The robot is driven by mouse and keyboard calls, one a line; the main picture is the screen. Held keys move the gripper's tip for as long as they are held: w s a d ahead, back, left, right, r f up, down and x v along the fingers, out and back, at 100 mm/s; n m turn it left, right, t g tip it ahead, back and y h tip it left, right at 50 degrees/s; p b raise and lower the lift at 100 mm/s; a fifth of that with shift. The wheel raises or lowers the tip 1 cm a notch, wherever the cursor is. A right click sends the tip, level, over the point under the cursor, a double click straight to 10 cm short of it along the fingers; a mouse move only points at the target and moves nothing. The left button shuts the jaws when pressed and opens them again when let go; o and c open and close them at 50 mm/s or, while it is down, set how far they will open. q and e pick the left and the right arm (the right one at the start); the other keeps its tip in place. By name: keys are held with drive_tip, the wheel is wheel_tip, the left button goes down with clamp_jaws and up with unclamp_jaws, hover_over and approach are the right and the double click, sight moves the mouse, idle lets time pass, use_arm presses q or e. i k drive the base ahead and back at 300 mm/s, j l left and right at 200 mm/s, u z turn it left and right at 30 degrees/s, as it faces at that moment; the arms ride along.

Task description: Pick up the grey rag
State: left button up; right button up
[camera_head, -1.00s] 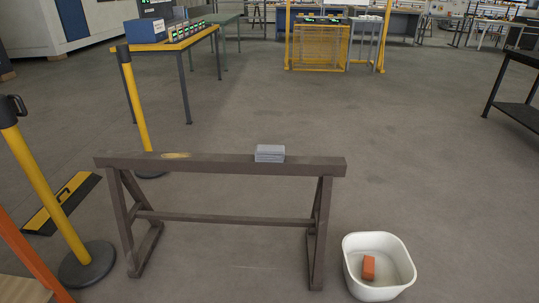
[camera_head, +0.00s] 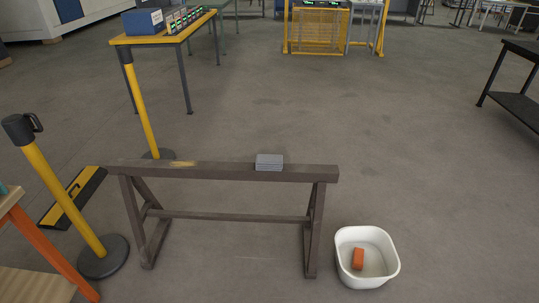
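A small grey folded block, which looks like the grey rag (camera_head: 269,162), lies on top of the beam of a brown sawhorse (camera_head: 215,172), right of the beam's middle. Neither of my grippers shows in the head view, so nothing is seen touching the rag.
A white tub (camera_head: 389,270) with an orange block (camera_head: 358,258) inside stands on the floor right of the sawhorse. Yellow posts (camera_head: 66,197) and an orange-legged table (camera_head: 48,240) stand at left. A black table (camera_head: 515,103) stands at right. The floor between is open.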

sight(264, 163)
drive_tip(key=i+j+z, duration=0.1)
drive_tip(key=i+j, duration=0.2)
drive_tip(key=i+j+z, duration=0.15)
drive_tip(key=i+j, duration=0.25)
drive_tip(key=i+j+z, duration=0.1)
drive_tip(key=i+j, duration=0.25)
drive_tip(key=i+j+z, duration=0.15)
drive_tip(key=i+j, duration=0.15)
drive_tip(key=j, duration=0.15)
drive_tip(key=i+j+z, duration=0.1)
drive_tip(key=i+j, duration=0.15)
drive_tip(key=j, duration=0.2)
drive_tip(key=i+j+z, duration=0.15)
drive_tip(key=i+j, duration=0.15)
drive_tip(key=j, duration=0.15)
